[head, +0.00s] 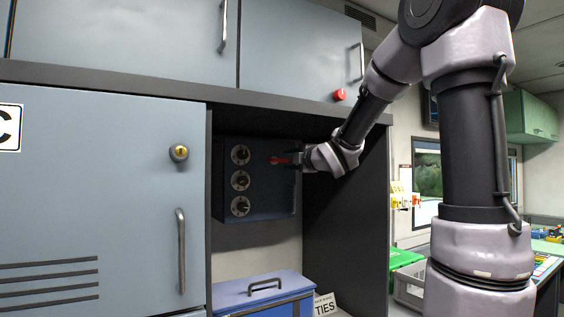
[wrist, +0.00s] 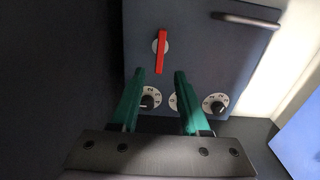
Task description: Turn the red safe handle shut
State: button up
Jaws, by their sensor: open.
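The dark safe (head: 258,205) sits in the recess under the upper cabinets, with a column of three dials on its front. Its red handle (head: 279,160) is on the right part of the front, close to my gripper (head: 294,160). In the wrist view the red handle (wrist: 161,51) is a narrow bar on a pale round base, lying along the picture's vertical. My gripper's green fingers (wrist: 158,88) are apart and empty, pointing at the safe front. The handle shows beyond the fingertips, roughly between their lines; I cannot tell the exact distance. The wrist view also shows the dials (wrist: 215,104).
A metal bar handle (wrist: 247,21) is on the safe front. A blue case (head: 262,291) and a white sign (head: 325,304) stand below the safe. The recess's dark right wall (head: 345,225) is close to my arm. A red button (head: 339,95) is above.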

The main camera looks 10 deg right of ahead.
jog(key=shift+v, duration=0.95)
jog(key=s+d+f+m+g+h, duration=0.2)
jog(key=s+d+f+m+h, duration=0.15)
jog(key=s+m, duration=0.4)
jog(key=s+d+f+m+g+h, duration=0.2)
jog(key=s+d+m+g, duration=0.15)
jog(key=s+m, duration=0.35)
jog(key=s+a+f+m+g+y, duration=0.1)
jog(key=s+f+m+g, duration=0.1)
jog(key=s+m, duration=0.3)
jog(key=s+a+f+m+g+y, duration=0.1)
jog(key=s+f+m, duration=0.4)
jog(key=s, duration=0.5)
jog(key=shift+s+a+f+m+g, duration=0.25)
jog(key=shift+a+f+m+g, duration=0.1)
jog(key=shift+a+m+g, duration=0.45)
jog(key=shift+d, duration=0.1)
dwell(0.5)
